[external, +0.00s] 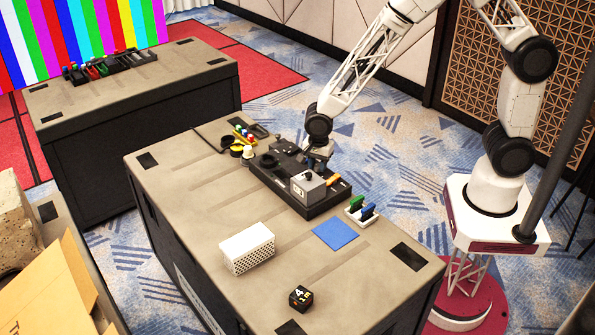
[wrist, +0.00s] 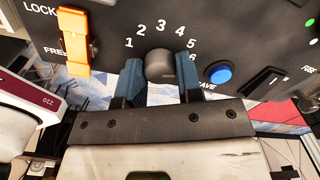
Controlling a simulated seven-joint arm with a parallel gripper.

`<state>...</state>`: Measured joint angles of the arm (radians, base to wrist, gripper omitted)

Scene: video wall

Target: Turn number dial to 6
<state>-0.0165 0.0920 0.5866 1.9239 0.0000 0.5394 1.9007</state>
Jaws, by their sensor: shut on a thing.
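The number dial (wrist: 160,64) is a dark grey knob on the black control panel (wrist: 235,28) in the wrist view. White numbers 1 to 6 arc around it, with 1 at the left and 6 at the right. My gripper (wrist: 159,80) has its two blue-grey fingers on either side of the dial and is shut on it. I cannot make out which number the dial points to. In the external view my gripper (external: 317,158) is at the panel's far right side, and the dial is too small to tell.
An orange switch (wrist: 75,45) marked LOCK and FREE is left of the dial. A blue button (wrist: 219,73) is to its right. On the table (external: 200,205) are a white perforated box (external: 247,248), a blue square (external: 335,234) and a black die (external: 300,298).

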